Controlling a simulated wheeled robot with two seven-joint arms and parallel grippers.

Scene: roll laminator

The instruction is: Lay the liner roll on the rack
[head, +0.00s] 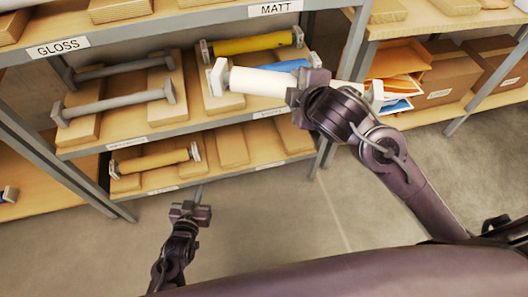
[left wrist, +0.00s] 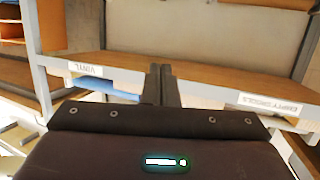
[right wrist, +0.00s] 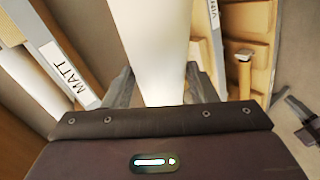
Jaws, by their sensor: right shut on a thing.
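The liner roll (head: 258,82) is a long white roll with pale grey square end pieces. My right gripper (head: 312,88) is shut around it, hiding part of its right half. The roll is held level in front of the rack's middle shelf, and its white body also fills the middle of the right wrist view (right wrist: 158,50). The rack (head: 185,128) has grey frames and wooden shelves with pale wooden cradle blocks. My left gripper (head: 190,212) is low in front of the rack, empty, with its fingers together in the left wrist view (left wrist: 160,85).
A yellow roll (head: 252,44), a blue roll (head: 288,65) and two bare grey spools (head: 115,103) lie on the middle shelf. A tan roll (head: 155,160) lies on the lower shelf, with bare blocks (head: 232,148) beside it. Cardboard boxes (head: 450,78) and envelopes stand right.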

